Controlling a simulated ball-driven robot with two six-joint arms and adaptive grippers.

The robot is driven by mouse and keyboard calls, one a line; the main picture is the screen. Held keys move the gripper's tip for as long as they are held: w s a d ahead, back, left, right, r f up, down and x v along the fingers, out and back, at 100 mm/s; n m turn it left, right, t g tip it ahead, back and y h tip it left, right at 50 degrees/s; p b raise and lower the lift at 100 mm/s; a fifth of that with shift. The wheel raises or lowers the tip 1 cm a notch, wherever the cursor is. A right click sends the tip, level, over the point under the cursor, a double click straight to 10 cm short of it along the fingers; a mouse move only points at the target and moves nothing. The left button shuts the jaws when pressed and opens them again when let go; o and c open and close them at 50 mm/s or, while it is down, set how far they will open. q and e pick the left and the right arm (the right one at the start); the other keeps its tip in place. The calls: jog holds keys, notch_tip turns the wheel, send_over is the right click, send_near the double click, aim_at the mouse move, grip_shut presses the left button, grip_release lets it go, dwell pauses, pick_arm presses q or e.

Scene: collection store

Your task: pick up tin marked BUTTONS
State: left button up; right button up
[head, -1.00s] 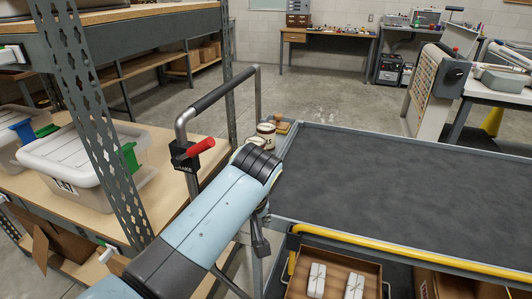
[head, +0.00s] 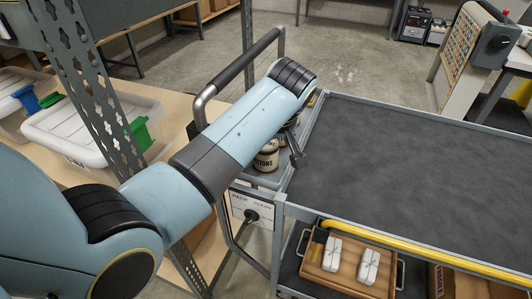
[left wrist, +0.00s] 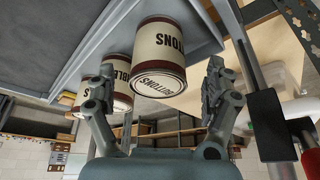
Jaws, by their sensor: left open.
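The tin marked BUTTONS (head: 267,156) is cream with dark red-brown bands. It stands at the left end of the grey cart, partly behind my left arm. In the left wrist view the tin (left wrist: 162,48) lies ahead between the spread fingers, its lettered end facing the camera. My left gripper (left wrist: 160,80) is open and empty. In the head view mostly one dark finger of it shows, just right of the tin; the rest is hidden by the arm. My right gripper is not in view.
A second, similar tin (left wrist: 121,75), its lettering partly hidden, stands close beside the BUTTONS tin. The cart's handle (head: 240,68) rises nearby. The cart's dark top (head: 420,160) is bare. A shelf rack with a lidded white box (head: 85,130) stands at left.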

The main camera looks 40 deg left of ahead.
pick_arm(q)
jog(key=x, duration=0.4)
jog(key=shift+w, duration=0.1)
jog(key=c, duration=1.5)
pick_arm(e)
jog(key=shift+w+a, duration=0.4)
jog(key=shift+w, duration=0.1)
